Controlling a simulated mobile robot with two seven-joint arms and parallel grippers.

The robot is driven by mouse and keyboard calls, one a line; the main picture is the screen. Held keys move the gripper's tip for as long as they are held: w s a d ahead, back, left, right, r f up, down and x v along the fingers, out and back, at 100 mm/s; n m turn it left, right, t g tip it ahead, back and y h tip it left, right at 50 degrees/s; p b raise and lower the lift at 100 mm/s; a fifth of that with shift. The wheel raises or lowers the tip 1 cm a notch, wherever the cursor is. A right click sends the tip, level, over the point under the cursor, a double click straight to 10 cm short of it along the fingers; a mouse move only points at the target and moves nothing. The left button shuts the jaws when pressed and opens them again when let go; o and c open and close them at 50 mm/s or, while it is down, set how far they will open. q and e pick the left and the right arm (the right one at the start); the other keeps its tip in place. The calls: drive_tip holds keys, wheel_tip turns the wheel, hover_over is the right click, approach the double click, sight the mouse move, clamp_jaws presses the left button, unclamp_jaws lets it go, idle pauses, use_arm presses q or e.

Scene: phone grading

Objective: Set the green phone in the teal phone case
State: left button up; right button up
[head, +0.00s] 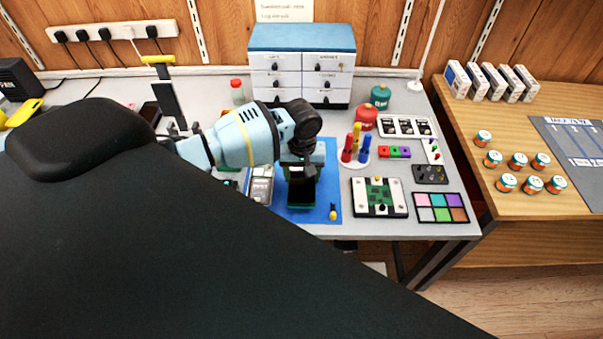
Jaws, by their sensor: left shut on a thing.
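My left gripper (299,167) reaches in from the left and points down over the blue mat (328,178). It is shut on the green phone (301,192), whose dark face and green edges show just below the fingers. The gripper covers the phone's upper part. I cannot tell whether the phone touches the mat or hangs a little above it. I cannot make out the teal phone case for sure; a small teal edge (232,184) shows left of the mat, partly covered by my arm. My right gripper is not in view.
A grey tray (262,187) lies at the mat's left edge. A small yellow-tipped driver (333,211) lies at the mat's front right. A circuit-board holder (379,197), colour-square tray (440,207) and upright coloured tools (354,150) stand to the right. A drawer cabinet (303,68) stands behind.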

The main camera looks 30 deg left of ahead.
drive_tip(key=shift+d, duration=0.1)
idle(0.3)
use_arm(q)
drive_tip(key=o, duration=1.2)
drive_tip(key=shift+c, duration=0.2)
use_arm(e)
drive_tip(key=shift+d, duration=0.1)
use_arm(q)
drive_tip(key=shift+o, duration=0.2)
drive_tip(key=shift+o, duration=1)
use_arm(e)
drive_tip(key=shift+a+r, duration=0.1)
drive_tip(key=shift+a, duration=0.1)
use_arm(q)
drive_tip(key=shift+r+p, duration=0.45)
drive_tip(key=shift+r, duration=0.15)
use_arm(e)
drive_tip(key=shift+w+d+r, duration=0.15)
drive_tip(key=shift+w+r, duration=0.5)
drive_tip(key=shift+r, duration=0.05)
